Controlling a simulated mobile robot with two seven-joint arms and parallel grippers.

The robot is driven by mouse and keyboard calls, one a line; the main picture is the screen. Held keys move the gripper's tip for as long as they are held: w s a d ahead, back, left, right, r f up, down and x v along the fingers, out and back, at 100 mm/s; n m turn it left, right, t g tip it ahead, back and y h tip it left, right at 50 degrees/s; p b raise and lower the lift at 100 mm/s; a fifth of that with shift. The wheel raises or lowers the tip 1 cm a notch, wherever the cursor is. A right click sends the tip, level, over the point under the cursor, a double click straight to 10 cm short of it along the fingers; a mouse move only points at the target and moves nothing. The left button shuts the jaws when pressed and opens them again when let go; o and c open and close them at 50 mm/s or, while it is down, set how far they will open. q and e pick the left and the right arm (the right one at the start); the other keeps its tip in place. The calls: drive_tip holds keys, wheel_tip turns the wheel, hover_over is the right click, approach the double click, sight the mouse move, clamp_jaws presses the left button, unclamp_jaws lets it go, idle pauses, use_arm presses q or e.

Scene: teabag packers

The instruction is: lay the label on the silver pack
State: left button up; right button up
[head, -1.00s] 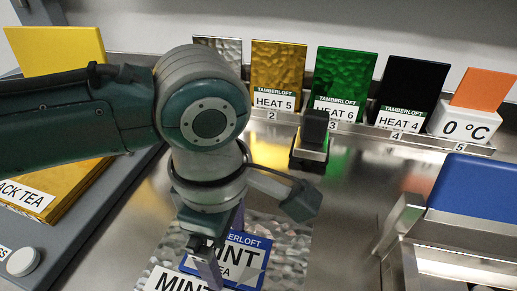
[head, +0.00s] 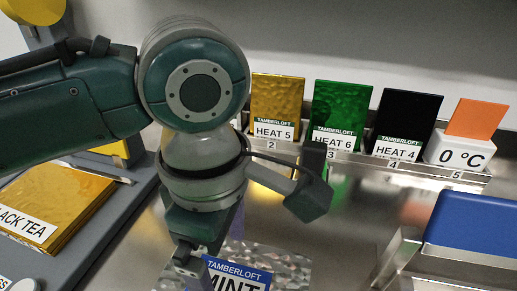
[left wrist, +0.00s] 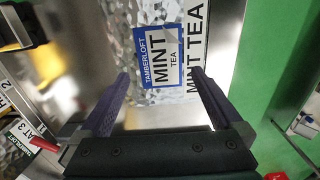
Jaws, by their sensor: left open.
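The blue-bordered TAMBERLOFT MINT TEA label (head: 240,276) is at the bottom of the head view, partly cut off. In the left wrist view the label (left wrist: 150,74) lies over the crinkled silver pack (left wrist: 122,18), beside the pack's white MINT TEA strip (left wrist: 194,45). I cannot tell whether it is fully flat. The silver pack (head: 290,268) also shows in the head view. My left gripper (head: 193,265) is over the pack's near left, partly hiding the label. In the left wrist view its fingers (left wrist: 160,97) are open, apart and empty, with the label beyond them.
Gold (head: 277,102), green (head: 342,95) and black (head: 409,108) packs stand in a rack at the back, beside an orange card in a 0 °C block (head: 462,157). A blue block (head: 480,220) is at right. A gold BLACK TEA pack (head: 70,190) lies at left.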

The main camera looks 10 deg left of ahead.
use_arm(q)
wheel_tip(320, 180, up, 7)
drive_tip(key=s+d+f+m+h, duration=0.2)
drive_tip(key=s+d+f+m, duration=0.15)
drive_tip(key=m, duration=0.25)
drive_tip(key=s+a+m+t+y, duration=0.1)
drive_tip(key=s+a+m, duration=0.3)
drive_tip(key=a+m, duration=0.2)
drive_tip(key=s+a+m+t, duration=0.2)
drive_tip(key=s+a+m, duration=0.2)
drive_tip(key=a+m, duration=0.2)
drive_tip(key=shift+s+a+f+m+t+y+p, duration=0.35)
drive_tip(key=shift+f+m+y+p, duration=0.1)
drive_tip(key=shift+m, duration=0.35)
